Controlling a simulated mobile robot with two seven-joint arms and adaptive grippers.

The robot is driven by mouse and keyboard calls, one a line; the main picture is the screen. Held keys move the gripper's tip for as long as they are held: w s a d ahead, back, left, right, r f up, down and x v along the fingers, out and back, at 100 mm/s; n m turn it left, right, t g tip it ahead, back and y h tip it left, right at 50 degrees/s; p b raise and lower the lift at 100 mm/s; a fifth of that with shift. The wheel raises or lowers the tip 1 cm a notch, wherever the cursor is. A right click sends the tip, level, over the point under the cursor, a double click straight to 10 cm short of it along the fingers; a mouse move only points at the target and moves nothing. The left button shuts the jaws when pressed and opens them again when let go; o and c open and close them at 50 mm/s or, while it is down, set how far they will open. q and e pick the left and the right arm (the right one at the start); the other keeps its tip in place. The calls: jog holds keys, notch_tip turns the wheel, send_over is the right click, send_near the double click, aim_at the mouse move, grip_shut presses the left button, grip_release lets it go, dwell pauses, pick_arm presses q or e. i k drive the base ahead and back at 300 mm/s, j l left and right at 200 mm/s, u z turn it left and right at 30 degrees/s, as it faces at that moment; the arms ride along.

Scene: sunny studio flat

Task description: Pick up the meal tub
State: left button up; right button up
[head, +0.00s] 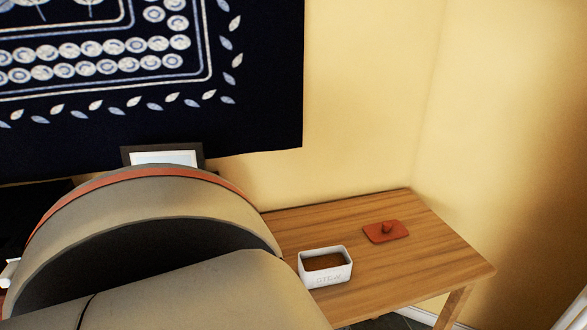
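The meal tub is a small white rectangular tub (327,278) with "STEW" lettered on its front and brown contents inside. It stands upright and uncovered on the wooden table (420,264), near the table's front edge. A flat red-orange lid (385,231) with a knob lies on the table behind and to the right of the tub, apart from it. Neither gripper shows in the head view. A large beige arm link of mine fills the lower left and hides the left part of the table.
A dark framed picture or screen (163,156) stands behind my arm link. A dark blue patterned hanging (150,75) covers the wall at left. The yellow wall (370,110) borders the table at the back. The tabletop right of the tub is clear.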

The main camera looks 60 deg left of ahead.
aim_at(328, 266)
jog(key=k+u, duration=0.1)
jog(key=u, duration=1.35)
jog(key=i+j, duration=0.05)
